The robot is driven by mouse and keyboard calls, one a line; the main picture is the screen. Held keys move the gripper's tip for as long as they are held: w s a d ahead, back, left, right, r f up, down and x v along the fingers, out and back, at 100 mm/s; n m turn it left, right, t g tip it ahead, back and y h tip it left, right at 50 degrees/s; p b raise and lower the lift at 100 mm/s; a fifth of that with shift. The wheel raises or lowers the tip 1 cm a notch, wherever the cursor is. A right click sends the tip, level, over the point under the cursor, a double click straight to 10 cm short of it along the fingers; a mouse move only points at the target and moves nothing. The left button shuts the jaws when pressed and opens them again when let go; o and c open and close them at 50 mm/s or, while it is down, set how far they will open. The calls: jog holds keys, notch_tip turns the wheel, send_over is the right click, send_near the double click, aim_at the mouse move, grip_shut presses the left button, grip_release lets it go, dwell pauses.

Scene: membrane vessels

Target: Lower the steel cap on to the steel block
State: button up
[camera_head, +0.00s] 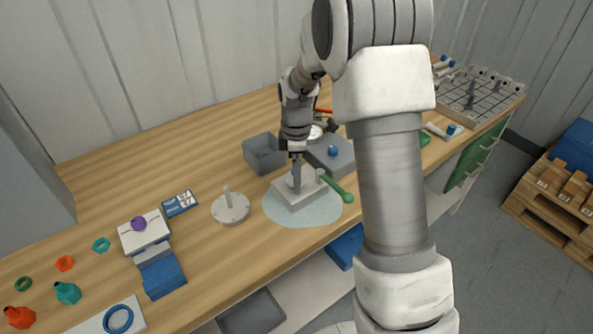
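A light grey steel block (297,197) stands on a round pale blue mat (283,219) near the table's front edge. A round grey disc with an upright stem, which looks like the steel cap (232,211), lies flat on the table to the left of the mat, apart from the block. My gripper (296,183) points down at the top of the block. Its fingers are small and seen edge-on, so I cannot tell whether they are open, touch the block or hold the small blue thing between them.
A green-handled tool (337,188) lies at the block's right. A blue and white card (180,204) and a blue stand (162,274) are at left. The back left table is clear.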

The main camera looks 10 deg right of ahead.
notch_tip(320, 180, up, 18)
jog(key=p, duration=0.1)
jog(key=shift+f, duration=0.25)
dwell(0.5)
jog(key=s+r+m+t, duration=0.3)
jog(key=s+r+m, duration=0.4)
jog(key=s, duration=0.6)
jog(key=s+f+m+t, duration=0.1)
jog(key=s+m+t, duration=0.1)
jog(key=s+m, duration=0.6)
jog(key=s, duration=0.5)
jog(key=shift+s+f+m+t, duration=0.2)
jog(key=shift+f+m+t, duration=0.1)
jog(key=shift+f+m, duration=0.1)
